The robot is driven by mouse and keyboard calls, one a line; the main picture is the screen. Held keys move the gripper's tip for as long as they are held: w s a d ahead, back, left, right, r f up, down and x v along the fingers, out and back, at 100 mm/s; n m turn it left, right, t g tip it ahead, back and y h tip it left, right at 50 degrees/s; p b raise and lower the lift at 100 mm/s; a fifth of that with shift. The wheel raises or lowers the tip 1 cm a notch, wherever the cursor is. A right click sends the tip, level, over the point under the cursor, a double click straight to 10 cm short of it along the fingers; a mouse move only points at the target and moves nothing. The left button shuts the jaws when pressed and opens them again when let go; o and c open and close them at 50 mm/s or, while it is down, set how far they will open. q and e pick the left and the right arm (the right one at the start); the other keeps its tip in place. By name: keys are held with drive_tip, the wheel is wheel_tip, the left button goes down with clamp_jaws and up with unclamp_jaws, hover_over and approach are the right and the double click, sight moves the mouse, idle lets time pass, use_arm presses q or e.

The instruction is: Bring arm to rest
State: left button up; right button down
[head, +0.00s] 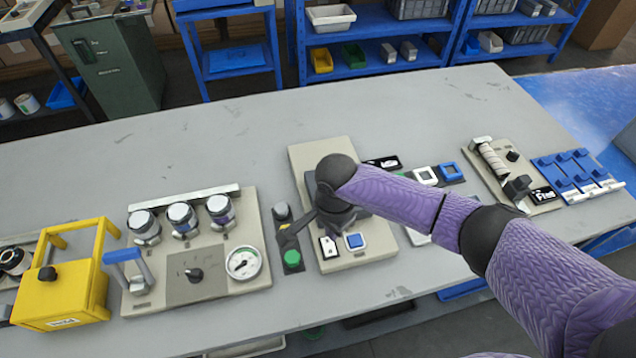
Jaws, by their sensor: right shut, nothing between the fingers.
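My right arm, in a purple sleeve with black joints, reaches in from the right over the grey table (110,168). My right gripper (287,238) is dark, points left and is shut with nothing in it. It is above the left edge of a beige panel (318,155), close to a small dark box with a green button (292,258). I cannot tell whether it touches anything. My arm hides the middle of the beige panel. My left gripper is not in view.
Left of the gripper stands a beige panel with a pressure gauge (243,263) and several metal-capped units. A yellow frame box (62,295) is further left. A roll panel (545,200) and blue clamps (577,180) lie at the right. The table's back left is clear.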

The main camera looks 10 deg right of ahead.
drive_tip(key=shift+s+a, duration=0.2)
drive_tip(key=s+a+n+t+y, duration=0.1)
drive_tip(key=s+a+n+y, duration=0.3)
drive_tip(key=s+a+n, duration=0.4)
drive_tip(key=s+d+r+n+t+h, duration=0.1)
drive_tip(key=s+d+r+n+h, duration=0.15)
drive_tip(key=s+d, duration=0.3)
drive_tip(key=s+d+r+n+t+h, duration=0.1)
drive_tip(key=s+d+r+n, duration=0.2)
drive_tip(key=d, duration=0.4)
drive_tip(key=s+f+g+b, duration=0.1)
drive_tip(key=s+f+b, duration=0.25)
drive_tip(key=f, duration=2.05)
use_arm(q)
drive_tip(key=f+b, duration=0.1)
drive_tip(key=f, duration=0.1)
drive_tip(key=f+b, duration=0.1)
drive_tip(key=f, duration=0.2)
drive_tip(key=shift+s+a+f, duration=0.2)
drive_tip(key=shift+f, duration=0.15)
use_arm(e)
drive_tip(key=s+d+f+g, duration=0.1)
drive_tip(key=s+d+f, duration=0.2)
drive_tip(key=s+f, duration=0.9)
drive_tip(key=shift+s+d+n+h, duration=0.3)
drive_tip(key=shift+s+n+h, duration=0.05)
drive_tip(key=shift+s, duration=0.4)
